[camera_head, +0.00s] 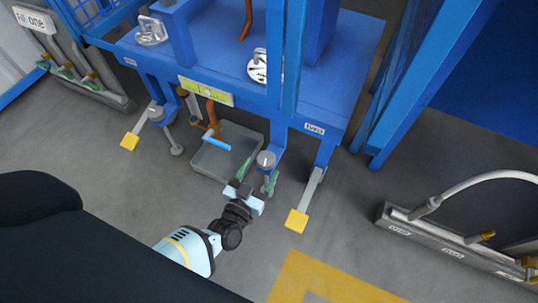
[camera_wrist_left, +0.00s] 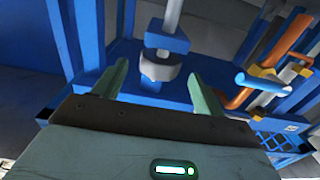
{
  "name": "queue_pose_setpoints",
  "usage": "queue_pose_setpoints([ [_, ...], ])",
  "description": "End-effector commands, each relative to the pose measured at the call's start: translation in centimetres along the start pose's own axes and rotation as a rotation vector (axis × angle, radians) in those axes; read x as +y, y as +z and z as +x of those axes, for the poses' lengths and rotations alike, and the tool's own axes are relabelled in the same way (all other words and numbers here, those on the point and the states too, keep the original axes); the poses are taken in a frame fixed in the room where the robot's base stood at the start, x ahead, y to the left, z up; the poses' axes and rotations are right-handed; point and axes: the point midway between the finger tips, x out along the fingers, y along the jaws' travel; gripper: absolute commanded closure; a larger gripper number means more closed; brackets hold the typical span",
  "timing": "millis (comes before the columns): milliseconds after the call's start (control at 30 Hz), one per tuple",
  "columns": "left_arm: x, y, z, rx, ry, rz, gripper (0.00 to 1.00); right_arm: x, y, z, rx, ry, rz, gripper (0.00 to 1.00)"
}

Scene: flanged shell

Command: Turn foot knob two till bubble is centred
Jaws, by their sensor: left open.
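A grey round foot knob (camera_head: 266,158) sits on a blue foot bracket at the front of the blue frame. My left gripper (camera_head: 257,175) is open just in front of it. In the left wrist view the knob (camera_wrist_left: 160,65) lies between and slightly beyond the two green fingers (camera_wrist_left: 160,85), with gaps on both sides and no visible contact. A second foot knob (camera_head: 155,112) stands at the left leg. A yellow-green level strip (camera_head: 206,92) is on the frame's front edge; its bubble is too small to read. My right gripper is not in view.
A grey tray (camera_head: 218,160) lies under a copper pipe and a blue-handled valve (camera_head: 217,142), left of the gripper. Yellow-ended outriggers (camera_head: 297,220) (camera_head: 130,141) stick out on both sides. A hose manifold (camera_head: 450,245) lies right.

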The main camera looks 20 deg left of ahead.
Motion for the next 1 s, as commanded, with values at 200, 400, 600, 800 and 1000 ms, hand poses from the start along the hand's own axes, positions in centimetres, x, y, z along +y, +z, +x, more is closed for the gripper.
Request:
queue_pose_setpoints([
  [200,0.0,0.1,3.5,0.002,0.0,0.0,0.29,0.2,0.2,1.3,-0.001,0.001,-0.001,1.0],
  [400,0.1,0.1,5.5,0.0,0.001,0.0,0.29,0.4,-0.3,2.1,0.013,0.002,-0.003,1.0],
  [600,0.1,0.0,6.1,0.0,0.0,0.0,0.29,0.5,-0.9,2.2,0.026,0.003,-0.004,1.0],
  [800,0.0,0.0,6.1,0.0,0.0,0.0,0.32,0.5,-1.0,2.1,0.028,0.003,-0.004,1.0],
  [1000,0.0,0.0,6.0,0.0,0.0,0.0,0.58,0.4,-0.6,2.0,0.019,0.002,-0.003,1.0],
])
